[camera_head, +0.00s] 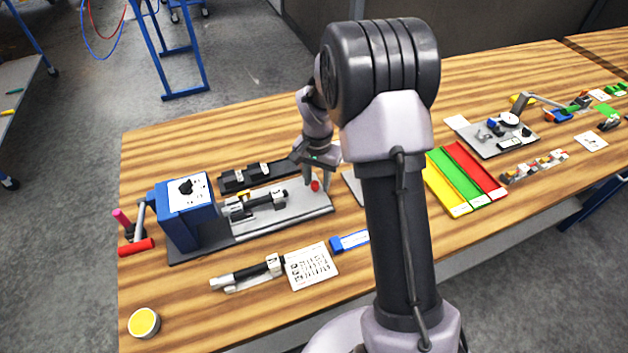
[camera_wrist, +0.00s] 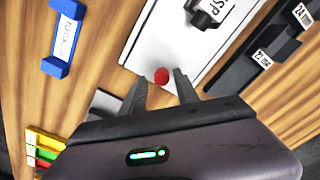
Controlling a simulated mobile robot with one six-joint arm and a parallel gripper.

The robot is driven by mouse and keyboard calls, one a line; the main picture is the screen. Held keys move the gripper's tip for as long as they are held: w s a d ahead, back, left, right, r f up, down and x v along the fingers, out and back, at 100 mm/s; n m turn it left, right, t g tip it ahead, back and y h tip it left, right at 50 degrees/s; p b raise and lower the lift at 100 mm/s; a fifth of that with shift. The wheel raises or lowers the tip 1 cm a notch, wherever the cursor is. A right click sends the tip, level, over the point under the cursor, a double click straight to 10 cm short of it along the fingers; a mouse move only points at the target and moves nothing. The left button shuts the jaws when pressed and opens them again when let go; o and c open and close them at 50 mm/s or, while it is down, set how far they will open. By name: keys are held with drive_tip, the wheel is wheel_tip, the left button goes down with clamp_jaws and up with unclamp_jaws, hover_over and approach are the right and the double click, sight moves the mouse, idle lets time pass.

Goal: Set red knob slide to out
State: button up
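The red knob (camera_head: 315,186) stands at the right end of a grey plate (camera_head: 290,212), which carries a black and silver slide mechanism (camera_head: 262,201) further left. My gripper (camera_head: 318,185) is over the plate's right end, with its fingers pointing down on either side of the knob. In the wrist view the red knob (camera_wrist: 161,76) lies just ahead of and between the two spread fingertips (camera_wrist: 160,82). A gap shows between the fingers, and I see no clear contact with the knob.
A blue box with a dial (camera_head: 190,205) stands at the plate's left end. A black rail with labelled blocks (camera_head: 250,175) lies behind it. A printed card (camera_head: 311,266) and blue holder (camera_head: 349,241) lie in front. Yellow, green and red trays (camera_head: 466,178) are to the right.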

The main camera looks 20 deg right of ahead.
drive_tip(key=shift+a, duration=0.1)
wheel_tip(320, 180, up, 17)
drive_tip(key=p, duration=0.5)
drive_tip(key=shift+r, duration=0.2)
drive_tip(key=shift+s, duration=0.1)
drive_tip(key=s+a+r+n+t+y+b, duration=0.1)
drive_tip(key=s+a+r+t+b, duration=0.1)
drive_tip(key=s+a+b, duration=0.35)
drive_tip(key=s+a+r+n+t+b, duration=0.2)
drive_tip(key=s+a+r, duration=0.1)
drive_tip(key=s, duration=0.6)
drive_tip(key=s+a+f+n+t+y+b, duration=0.1)
drive_tip(key=s+a+f+b, duration=0.2)
drive_tip(key=s, duration=0.7)
drive_tip(key=shift+s+a+f+n+t, duration=0.15)
drive_tip(key=shift+s+f+n+t, duration=0.15)
drive_tip(key=shift+s+f+t, duration=0.15)
drive_tip(key=shift+w, duration=0.15)
